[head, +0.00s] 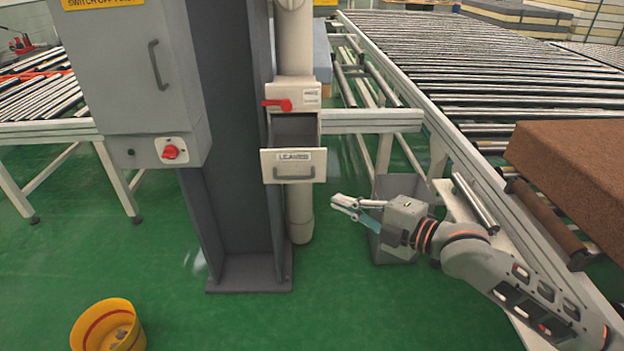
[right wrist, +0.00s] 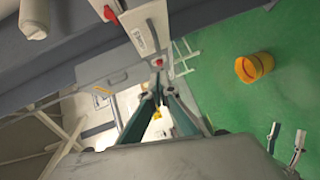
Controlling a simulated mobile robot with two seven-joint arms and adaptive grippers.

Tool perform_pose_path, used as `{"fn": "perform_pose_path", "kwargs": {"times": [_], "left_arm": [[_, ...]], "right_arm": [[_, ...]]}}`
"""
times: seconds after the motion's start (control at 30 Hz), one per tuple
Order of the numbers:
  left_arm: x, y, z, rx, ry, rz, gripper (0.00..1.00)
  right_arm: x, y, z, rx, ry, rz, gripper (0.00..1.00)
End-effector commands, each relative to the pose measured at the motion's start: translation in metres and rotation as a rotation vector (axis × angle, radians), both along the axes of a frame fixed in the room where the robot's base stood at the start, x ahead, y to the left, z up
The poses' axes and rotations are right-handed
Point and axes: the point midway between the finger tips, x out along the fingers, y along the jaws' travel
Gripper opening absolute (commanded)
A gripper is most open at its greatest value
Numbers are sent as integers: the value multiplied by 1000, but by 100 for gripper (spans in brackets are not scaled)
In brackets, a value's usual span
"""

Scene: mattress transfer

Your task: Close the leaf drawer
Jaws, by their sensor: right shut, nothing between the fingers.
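The leaf drawer (head: 293,166) is a small pale drawer with a label and a grey handle, in a housing on the dark column. It is pulled out, and its open top shows in the head view. In the right wrist view, the labelled drawer front (right wrist: 146,24) is near the top. My right gripper (head: 334,201) is shut and empty, below and to the right of the drawer front, apart from it. Its fingers (right wrist: 157,90) come together in the right wrist view. My left gripper does not show in the head view.
A red lever (head: 278,105) sits above the drawer. A grey switch cabinet (head: 130,75) is left of the column (head: 230,140). A grey bin (head: 396,248) stands behind my right gripper. A roller conveyor with a brown block (head: 570,175) is right. A yellow bucket (head: 108,328) stands on green floor.

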Motion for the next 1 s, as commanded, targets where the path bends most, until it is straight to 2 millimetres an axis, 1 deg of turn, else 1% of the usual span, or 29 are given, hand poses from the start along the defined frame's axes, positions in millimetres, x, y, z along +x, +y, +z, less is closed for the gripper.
{"fn": "perform_pose_path", "kwargs": {"times": [0.17,0.53,0.6,0.73,0.83,1.0], "left_arm": [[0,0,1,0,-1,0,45],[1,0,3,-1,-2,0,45],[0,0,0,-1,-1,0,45],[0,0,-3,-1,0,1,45],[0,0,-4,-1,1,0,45],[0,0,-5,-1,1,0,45]], "right_arm": [[18,20,-3,6,0,1,0],[64,69,-13,6,3,1,0],[76,67,-17,1,1,-1,0],[90,67,-20,3,1,-1,0],[97,67,-22,1,1,0,0],[102,67,-22,2,1,1,0]]}}
